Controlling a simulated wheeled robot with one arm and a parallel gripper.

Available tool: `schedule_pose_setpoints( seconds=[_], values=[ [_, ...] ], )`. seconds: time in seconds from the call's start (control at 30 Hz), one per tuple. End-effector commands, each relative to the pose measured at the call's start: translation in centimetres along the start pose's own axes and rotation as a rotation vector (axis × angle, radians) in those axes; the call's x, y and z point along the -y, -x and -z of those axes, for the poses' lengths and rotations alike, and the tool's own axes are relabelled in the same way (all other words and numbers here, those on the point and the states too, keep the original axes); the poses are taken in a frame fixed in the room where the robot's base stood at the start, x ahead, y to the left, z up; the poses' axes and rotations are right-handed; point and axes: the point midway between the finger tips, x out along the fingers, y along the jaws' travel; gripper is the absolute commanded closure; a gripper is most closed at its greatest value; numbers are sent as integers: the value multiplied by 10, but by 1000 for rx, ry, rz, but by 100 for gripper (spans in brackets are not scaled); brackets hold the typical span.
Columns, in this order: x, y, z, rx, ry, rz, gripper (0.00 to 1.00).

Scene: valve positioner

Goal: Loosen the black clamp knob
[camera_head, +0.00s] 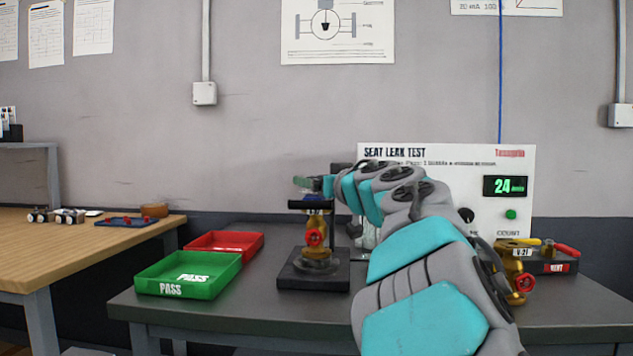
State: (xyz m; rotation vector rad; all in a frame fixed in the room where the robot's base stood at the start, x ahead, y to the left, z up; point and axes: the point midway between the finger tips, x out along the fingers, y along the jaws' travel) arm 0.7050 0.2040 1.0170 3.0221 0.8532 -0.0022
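A black clamp fixture (300,282) stands on the dark table. It holds an upright brass valve with a red handwheel (316,238). The fixture's black crossbar (297,204) lies over the top of the valve. My gripper (306,186) is at the end of my grey and teal arm, which comes in from the lower right. It is just above the crossbar, small and partly hidden by the arm's end. I cannot make out the black clamp knob apart from the gripper there. Whether the fingers are open, shut or touching the knob cannot be seen.
A green PASS tray (165,288) and a red tray (245,236) stand left of the fixture. The seat leak test panel (440,152) reading 24 stands behind my arm. Another brass valve (512,268) and a dark box with a red label (560,268) are at right.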

Motion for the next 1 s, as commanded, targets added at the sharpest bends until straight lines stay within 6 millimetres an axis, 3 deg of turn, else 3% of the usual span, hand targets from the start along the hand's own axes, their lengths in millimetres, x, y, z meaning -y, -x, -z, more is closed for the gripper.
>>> schedule_pose_setpoints(
  seconds=[0.4,1.0],
  values=[
    [-1,-5,0,-1,-1,-2,18],
    [-1,-5,0,-1,-1,-2,86]
  ],
)
